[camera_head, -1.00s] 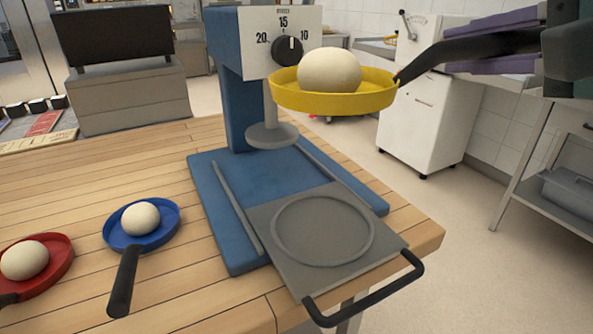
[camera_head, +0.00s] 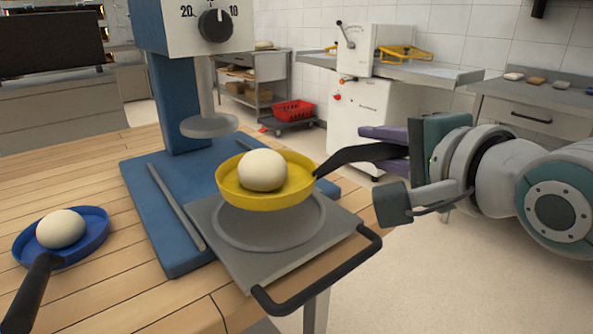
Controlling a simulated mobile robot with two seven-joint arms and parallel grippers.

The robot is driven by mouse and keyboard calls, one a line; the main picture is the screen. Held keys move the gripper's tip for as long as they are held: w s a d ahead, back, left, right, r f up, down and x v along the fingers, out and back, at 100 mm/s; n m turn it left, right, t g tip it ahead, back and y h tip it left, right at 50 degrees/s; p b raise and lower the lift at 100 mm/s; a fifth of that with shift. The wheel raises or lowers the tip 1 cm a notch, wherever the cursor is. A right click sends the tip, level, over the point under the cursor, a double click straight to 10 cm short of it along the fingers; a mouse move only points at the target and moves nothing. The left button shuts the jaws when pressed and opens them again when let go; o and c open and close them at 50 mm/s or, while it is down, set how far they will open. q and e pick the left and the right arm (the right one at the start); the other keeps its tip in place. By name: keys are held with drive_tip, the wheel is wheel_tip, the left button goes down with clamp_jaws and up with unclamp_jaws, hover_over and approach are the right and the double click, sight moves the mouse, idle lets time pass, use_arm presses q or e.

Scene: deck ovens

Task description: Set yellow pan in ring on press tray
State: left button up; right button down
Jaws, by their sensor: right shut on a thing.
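The yellow pan (camera_head: 290,195) holds a pale dough ball (camera_head: 262,170). My right gripper (camera_head: 400,165) is shut on the pan's black handle (camera_head: 350,156), to the right of the pan. The pan is over the far part of the ring (camera_head: 268,240) on the grey press tray (camera_head: 262,272). The tray is pulled out toward the front of the blue press (camera_head: 178,110), clear of the round press plate (camera_head: 209,125). My left gripper is not in view.
A blue pan (camera_head: 95,232) with a dough ball (camera_head: 60,228) stands on the wooden table (camera_head: 110,290) at left. The tray's black handle (camera_head: 340,270) juts past the table edge. The press post and plate stand close behind the yellow pan.

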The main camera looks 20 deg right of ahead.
wheel_tip(320, 180, down, 4)
drive_tip(key=shift+f+b, duration=0.15)
drive_tip(key=shift+b, duration=0.55)
drive_tip(key=c, duration=0.7)
unclamp_jaws()
drive_tip(key=shift+c, duration=0.2)
drive_tip(key=p+v, duration=0.2)
drive_tip(key=v, duration=1)
drive_tip(key=s+a+f+n+g, duration=0.3)
drive_tip(key=s+f+n+g, duration=0.8)
drive_tip(key=n, duration=0.7)
drive_tip(key=s, duration=0.3)
drive_tip(key=shift+s+a+n, duration=0.2)
drive_tip(key=shift+a+n, duration=0.05)
drive_tip(key=shift+n, duration=0.15)
